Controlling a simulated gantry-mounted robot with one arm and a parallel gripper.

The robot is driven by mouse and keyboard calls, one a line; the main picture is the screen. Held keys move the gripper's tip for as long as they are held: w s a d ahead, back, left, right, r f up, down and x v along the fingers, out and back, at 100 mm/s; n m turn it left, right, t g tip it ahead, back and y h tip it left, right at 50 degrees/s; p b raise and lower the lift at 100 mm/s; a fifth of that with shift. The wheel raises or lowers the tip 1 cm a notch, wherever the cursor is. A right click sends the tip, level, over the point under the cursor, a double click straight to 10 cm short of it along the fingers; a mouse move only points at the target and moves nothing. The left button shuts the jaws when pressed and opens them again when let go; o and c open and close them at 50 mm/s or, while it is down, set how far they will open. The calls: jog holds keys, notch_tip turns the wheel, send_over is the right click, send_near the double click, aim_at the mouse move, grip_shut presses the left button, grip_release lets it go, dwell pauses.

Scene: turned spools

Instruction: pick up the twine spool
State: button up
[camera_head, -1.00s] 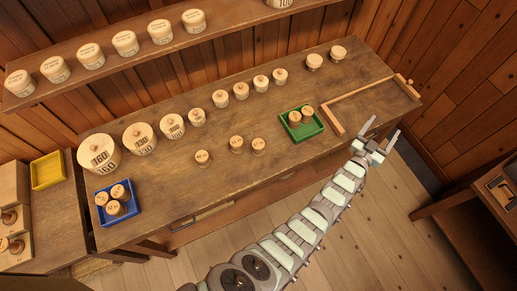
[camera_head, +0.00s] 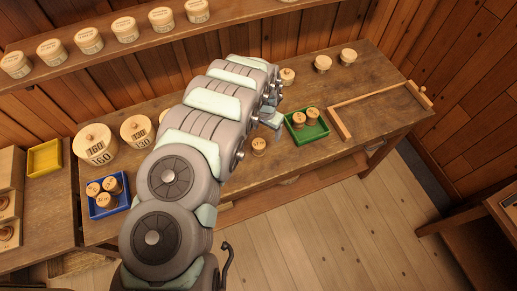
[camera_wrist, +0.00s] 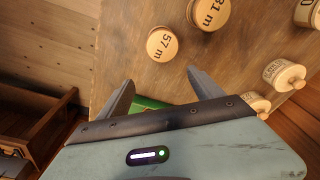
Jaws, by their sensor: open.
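Several light wooden spools stand on the workbench; I cannot tell which one holds twine. In the wrist view a spool marked "57 m" (camera_wrist: 162,44) stands just beyond my gripper (camera_wrist: 160,78), between the lines of its two fingers, which are apart and empty. A second spool marked with metres (camera_wrist: 208,14) stands beside it at the top. In the head view my gripper (camera_head: 270,113) is over the bench, partly hidden by my arm, left of the green tray (camera_head: 294,136). One loose spool (camera_head: 259,146) shows at the bench front, below my gripper in the picture.
The green tray holds spools (camera_head: 306,117). A blue tray (camera_head: 99,212) at the left holds several spools. Large drums (camera_head: 95,144) stand behind it. A yellow tray (camera_head: 45,158) is far left. A wooden bar frame (camera_head: 341,124) lies right. A back shelf (camera_head: 60,75) carries several canisters.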

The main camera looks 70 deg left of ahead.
aim_at(259, 144)
jog(key=shift+g+h, duration=0.4)
jog(key=shift+g, duration=0.1)
jog(key=s, duration=0.3)
jog(key=s+r, duration=0.1)
jog(key=shift+s+d, duration=0.3)
jog(key=shift+s+f, duration=0.15)
jog(key=shift+f, duration=0.05)
jog(key=shift+d+f, duration=0.1)
jog(key=shift+f, duration=2.5)
jog(key=shift+w+f+p, duration=0.2)
jog(key=shift+w+f, duration=0.2)
jog(key=shift+f, duration=0.45)
jog(key=shift+w+f+p, duration=0.2)
jog(key=shift+w+f, duration=0.15)
jog(key=shift+f, duration=1.35)
jog(key=c, duration=1.5)
